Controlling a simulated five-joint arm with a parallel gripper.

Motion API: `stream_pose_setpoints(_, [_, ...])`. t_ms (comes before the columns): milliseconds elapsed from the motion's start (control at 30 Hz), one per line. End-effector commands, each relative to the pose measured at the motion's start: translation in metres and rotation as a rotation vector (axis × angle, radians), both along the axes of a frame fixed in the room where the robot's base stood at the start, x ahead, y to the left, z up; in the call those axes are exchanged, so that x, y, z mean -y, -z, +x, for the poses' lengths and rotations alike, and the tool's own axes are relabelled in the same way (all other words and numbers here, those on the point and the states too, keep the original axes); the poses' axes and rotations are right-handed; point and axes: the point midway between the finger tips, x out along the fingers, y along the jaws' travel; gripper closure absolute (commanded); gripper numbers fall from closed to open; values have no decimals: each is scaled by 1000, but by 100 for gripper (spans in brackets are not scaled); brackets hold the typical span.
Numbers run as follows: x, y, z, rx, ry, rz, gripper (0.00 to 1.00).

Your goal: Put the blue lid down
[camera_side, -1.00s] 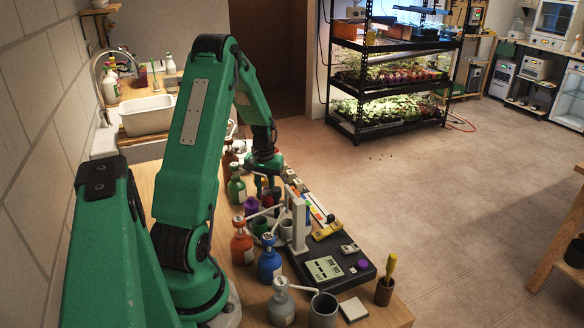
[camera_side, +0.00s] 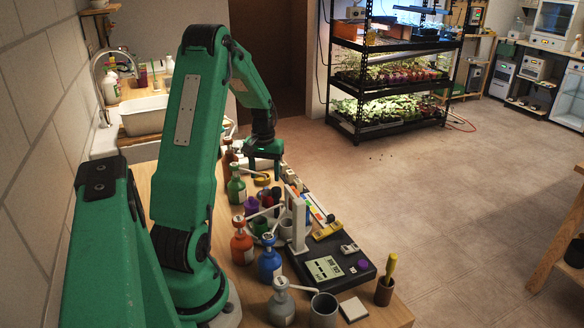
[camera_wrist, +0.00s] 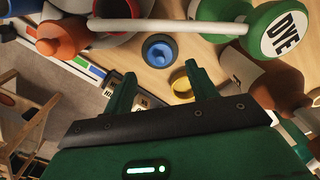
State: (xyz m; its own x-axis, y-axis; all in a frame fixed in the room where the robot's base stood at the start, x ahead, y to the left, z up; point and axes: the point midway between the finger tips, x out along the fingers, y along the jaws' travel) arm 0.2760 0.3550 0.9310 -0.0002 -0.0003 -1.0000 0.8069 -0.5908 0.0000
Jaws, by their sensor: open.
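The blue lid (camera_wrist: 159,51), a round blue piece with a darker centre, rests on the wooden bench top in the wrist view. It lies just beyond my fingertips and nothing grips it. My gripper (camera_wrist: 161,72) is open, with its two green fingers apart and no object between them. In the side view my gripper (camera_side: 265,170) hangs above the far part of the bench, behind the bottles and cups. I cannot make out the lid for certain in the side view.
A yellow round piece (camera_wrist: 181,87) lies near the right finger. In the side view, a black instrument (camera_side: 330,268) and several bottles crowd the near bench.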

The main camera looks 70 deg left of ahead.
Motion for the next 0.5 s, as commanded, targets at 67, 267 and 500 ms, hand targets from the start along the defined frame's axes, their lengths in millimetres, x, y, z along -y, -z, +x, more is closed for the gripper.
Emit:
stream_pose_setpoints(67, [0, -15, 0, 2, 0, 3, 43])
stream_pose_setpoints(267, [0, -45, 0, 2, 0, 3, 43])
stream_pose_setpoints(500, [0, -65, 0, 1, 0, 2, 43])
